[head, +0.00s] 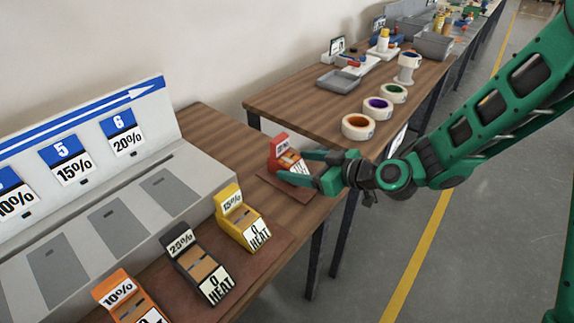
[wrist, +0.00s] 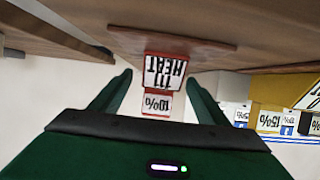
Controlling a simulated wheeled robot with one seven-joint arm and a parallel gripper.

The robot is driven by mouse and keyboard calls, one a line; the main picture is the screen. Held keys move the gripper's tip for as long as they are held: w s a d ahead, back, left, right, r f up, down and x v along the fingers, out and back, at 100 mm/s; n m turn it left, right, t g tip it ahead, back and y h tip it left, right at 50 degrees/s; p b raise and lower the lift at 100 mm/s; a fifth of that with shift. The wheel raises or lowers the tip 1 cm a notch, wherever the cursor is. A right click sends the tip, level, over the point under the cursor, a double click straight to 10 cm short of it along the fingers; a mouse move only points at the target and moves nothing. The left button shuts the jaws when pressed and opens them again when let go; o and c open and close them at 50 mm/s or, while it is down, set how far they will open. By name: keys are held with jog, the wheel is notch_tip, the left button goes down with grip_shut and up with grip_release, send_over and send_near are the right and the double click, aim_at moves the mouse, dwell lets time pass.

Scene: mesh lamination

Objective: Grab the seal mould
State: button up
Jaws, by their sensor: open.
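A small red mould block (head: 277,152) with a percent tag and a white HEAT label sits on the wooden table in the head view. In the wrist view the block appears between the two fingertips (wrist: 161,75), with gaps on both sides. Yellow (head: 232,208), black (head: 178,240) and orange (head: 120,285) blocks with percent tags and HEAT labels stand nearer the front.
A grey panel (head: 150,150) with numbered percent signs and flat slots stands at left. A second table (head: 290,100) behind holds tape rolls (head: 358,127), a grey tray (head: 338,81) and bins. Open floor with a yellow line (head: 425,235) lies to the right.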

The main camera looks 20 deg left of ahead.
aim_at(283, 163)
jog(key=shift+x, duration=2.7)
jog(key=shift+s+a, duration=0.1)
jog(key=c, duration=1.4)
